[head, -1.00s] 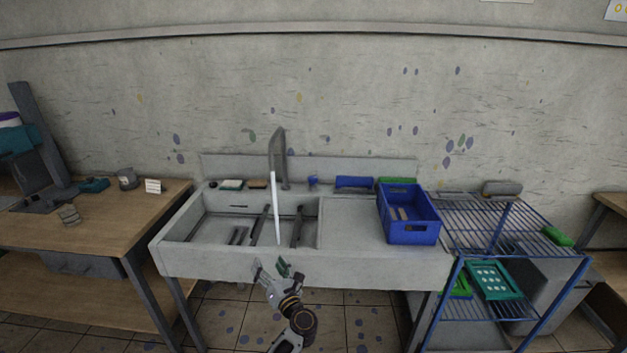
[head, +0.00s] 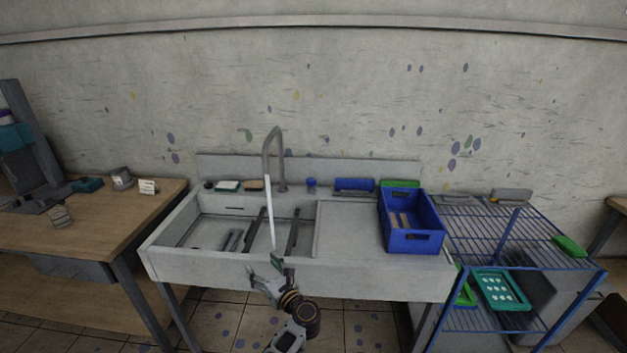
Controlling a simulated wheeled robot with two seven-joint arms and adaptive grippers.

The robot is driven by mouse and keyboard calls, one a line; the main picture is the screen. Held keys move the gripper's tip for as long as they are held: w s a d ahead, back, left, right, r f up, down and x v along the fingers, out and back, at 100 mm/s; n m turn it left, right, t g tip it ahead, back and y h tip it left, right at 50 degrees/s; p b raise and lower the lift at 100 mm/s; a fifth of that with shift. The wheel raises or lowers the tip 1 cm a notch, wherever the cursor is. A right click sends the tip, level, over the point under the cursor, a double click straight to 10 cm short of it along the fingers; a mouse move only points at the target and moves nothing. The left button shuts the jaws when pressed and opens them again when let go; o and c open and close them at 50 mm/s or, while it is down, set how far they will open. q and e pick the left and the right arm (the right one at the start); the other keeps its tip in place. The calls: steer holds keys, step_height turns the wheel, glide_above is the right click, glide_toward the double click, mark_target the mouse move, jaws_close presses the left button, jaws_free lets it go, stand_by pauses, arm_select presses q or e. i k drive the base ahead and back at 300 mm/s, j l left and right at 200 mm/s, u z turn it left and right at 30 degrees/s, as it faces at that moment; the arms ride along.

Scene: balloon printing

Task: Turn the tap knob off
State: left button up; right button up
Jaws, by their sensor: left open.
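The grey tap (head: 268,150) stands at the back of the sink (head: 160,258), its spout curving forward. A white stream of water (head: 270,215) runs from it into the basin. A small blue piece (head: 311,182) sits on the back ledge just right of the tap; it may be the knob, but it is too small to be sure. My left gripper (head: 264,265) is open and empty at the sink's front wall, in front of and below the stream, well apart from the tap. My right gripper is out of view.
Dark bars lie in the basin. A blue crate (head: 414,242) stands on the sink's right drainboard (head: 350,235). Small items line the back ledge. A wooden table (head: 90,235) is at left and a blue wire rack (head: 500,225) at right.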

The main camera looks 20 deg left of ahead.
mark_target(310, 182)
steer(key=i+l, duration=0.1)
steer(key=i, duration=0.75)
steer(key=i+l, duration=0.15)
steer(key=i, duration=0.7)
